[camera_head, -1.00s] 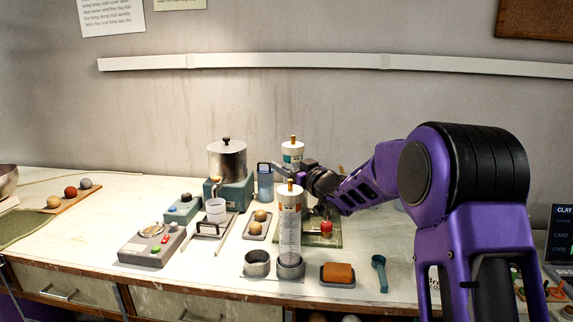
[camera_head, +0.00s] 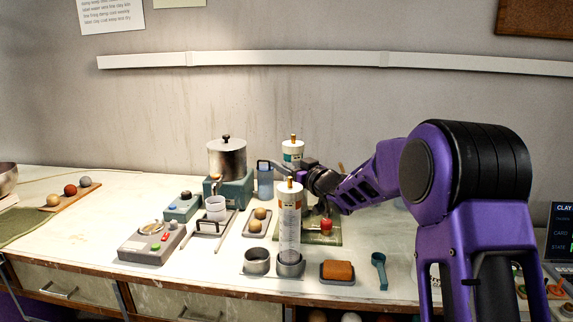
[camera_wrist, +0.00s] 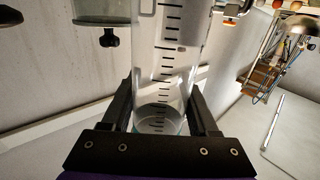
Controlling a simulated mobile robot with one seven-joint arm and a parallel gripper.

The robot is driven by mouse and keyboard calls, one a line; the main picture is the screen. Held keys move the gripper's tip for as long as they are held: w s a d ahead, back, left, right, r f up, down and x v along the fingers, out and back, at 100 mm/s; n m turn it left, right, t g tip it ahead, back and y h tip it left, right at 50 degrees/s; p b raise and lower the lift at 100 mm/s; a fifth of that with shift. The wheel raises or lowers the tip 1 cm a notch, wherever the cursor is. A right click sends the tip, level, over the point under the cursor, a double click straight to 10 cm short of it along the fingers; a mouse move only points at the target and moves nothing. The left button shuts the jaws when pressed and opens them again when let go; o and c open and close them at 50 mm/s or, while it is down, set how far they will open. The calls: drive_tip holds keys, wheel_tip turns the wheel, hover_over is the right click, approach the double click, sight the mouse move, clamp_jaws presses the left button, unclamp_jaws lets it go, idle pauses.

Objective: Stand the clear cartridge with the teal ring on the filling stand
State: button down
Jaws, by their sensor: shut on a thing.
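My gripper (camera_head: 308,171) is shut on a clear cartridge in the middle of the wrist view (camera_wrist: 165,80). It has black graduation marks and a faint teal tint near the fingers. In the head view, the rear cartridge (camera_head: 292,149), with a white top, brass tip and teal band, is beside my gripper and appears to be the held one. Its lower part is hidden behind the front cartridge, so I cannot tell whether its base touches anything. A green base (camera_head: 334,238), likely the filling stand, lies below and behind, with a red knob (camera_head: 326,226).
The front cartridge (camera_head: 290,222), with an orange band, stands in a grey cup (camera_head: 290,269). An empty grey cup (camera_head: 257,264) is left of it. A teal machine with a pot (camera_head: 228,160) stands left.

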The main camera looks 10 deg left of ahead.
drive_tip(key=shift+f, duration=0.1)
wheel_tip(320, 180, down, 4)
drive_tip(key=shift+r+b, duration=0.1)
drive_tip(key=shift+b, duration=1.15)
drive_tip(key=shift+c, duration=0.4)
unclamp_jaws()
drive_tip(key=v, duration=1.7)
drive_tip(key=shift+s+p, duration=0.15)
drive_tip(key=shift+p, duration=0.25)
drive_tip(key=shift+d+r, duration=0.1)
drive_tip(key=shift+d, duration=0.1)
